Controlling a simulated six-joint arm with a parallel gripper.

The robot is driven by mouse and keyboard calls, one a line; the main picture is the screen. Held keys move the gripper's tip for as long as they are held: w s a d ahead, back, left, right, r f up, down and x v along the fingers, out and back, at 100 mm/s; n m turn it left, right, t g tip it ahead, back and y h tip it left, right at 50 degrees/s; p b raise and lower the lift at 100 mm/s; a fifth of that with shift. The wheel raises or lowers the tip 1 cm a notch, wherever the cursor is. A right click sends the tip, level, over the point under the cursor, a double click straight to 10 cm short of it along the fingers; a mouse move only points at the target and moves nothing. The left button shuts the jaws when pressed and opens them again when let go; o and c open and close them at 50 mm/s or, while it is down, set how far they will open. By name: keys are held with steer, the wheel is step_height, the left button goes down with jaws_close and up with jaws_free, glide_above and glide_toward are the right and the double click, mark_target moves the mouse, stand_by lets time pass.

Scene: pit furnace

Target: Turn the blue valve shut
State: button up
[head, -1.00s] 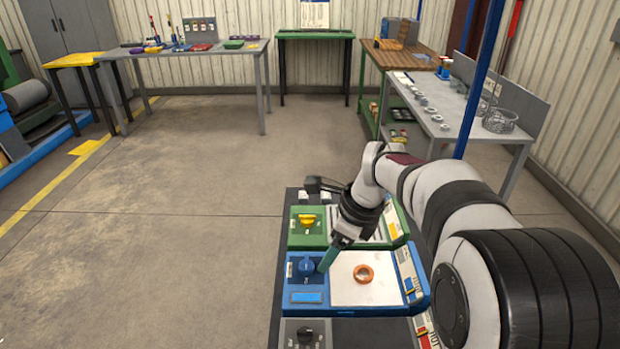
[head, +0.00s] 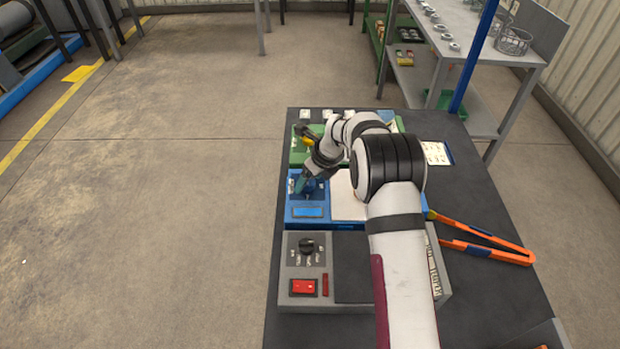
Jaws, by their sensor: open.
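The blue valve (head: 310,187) is a knob on the left part of the blue panel (head: 307,212). My gripper (head: 303,183) is open and sits right at the knob, its fingertips overlapping it in the head view. The fingers hide part of the knob, so I cannot tell whether they touch it or which way its handle points.
In front is a grey panel with a black knob (head: 307,245) and a red switch (head: 303,287). Open floor lies left.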

jaws_close()
stand_by(0.4)
steer(key=shift+w, duration=0.1)
steer(key=n, duration=0.2)
steer(key=n+g+y, duration=0.1)
steer(key=n, duration=0.2)
steer(key=shift+w+d+g, duration=0.15)
steer(key=shift+g, duration=0.15)
steer(key=n+g, duration=0.1)
steer(key=n, duration=0.1)
steer(key=n+g, duration=0.1)
steer(key=n, duration=0.2)
steer(key=shift+w, duration=0.15)
steer(key=shift+n, duration=0.3)
jaws_free()
